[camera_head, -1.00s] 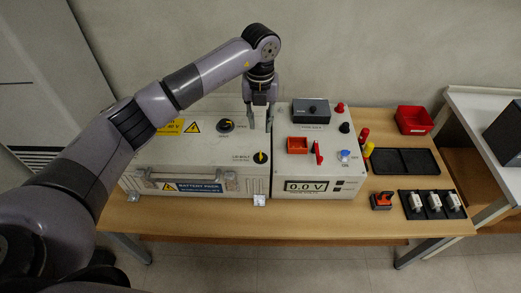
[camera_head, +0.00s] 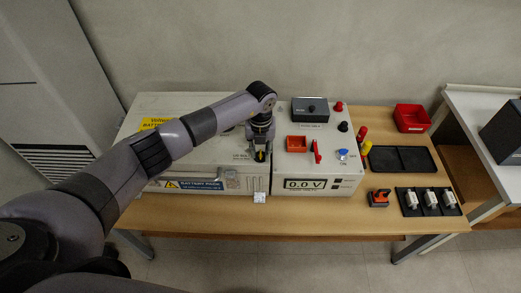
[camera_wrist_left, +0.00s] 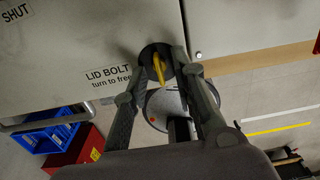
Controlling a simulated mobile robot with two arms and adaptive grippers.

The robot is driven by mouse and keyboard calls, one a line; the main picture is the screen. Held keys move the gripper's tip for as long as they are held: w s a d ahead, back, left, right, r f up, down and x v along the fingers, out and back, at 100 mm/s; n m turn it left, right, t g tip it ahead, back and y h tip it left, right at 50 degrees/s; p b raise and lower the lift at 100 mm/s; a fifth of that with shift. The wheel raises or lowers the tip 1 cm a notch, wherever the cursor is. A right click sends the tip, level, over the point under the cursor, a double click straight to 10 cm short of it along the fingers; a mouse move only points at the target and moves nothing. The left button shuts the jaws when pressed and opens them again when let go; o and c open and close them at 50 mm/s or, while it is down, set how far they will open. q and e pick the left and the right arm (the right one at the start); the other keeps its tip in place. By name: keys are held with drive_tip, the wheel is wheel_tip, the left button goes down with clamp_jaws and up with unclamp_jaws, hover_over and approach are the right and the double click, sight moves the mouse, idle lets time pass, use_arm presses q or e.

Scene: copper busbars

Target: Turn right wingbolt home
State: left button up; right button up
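The right wingbolt is a black round knob with a yellow wing (camera_wrist_left: 159,68), beside the "LID BOLT turn to free" label on the pale battery pack lid (camera_head: 212,150). In the head view its yellow wing (camera_head: 260,156) shows just below my left gripper (camera_head: 260,148). In the left wrist view the fingers of my left gripper (camera_wrist_left: 161,66) stand apart on either side of the yellow wing, with gaps visible. Whether the fingertips touch the knob is unclear. My left arm hides the lid's other bolt in the head view. My right gripper is not in view.
A red bin (camera_head: 411,118) and dark mats (camera_head: 402,160) lie farther right. The table's front strip is mostly clear.

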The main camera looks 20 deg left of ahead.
use_arm(q)
clamp_jaws()
idle(0.3)
idle(0.3)
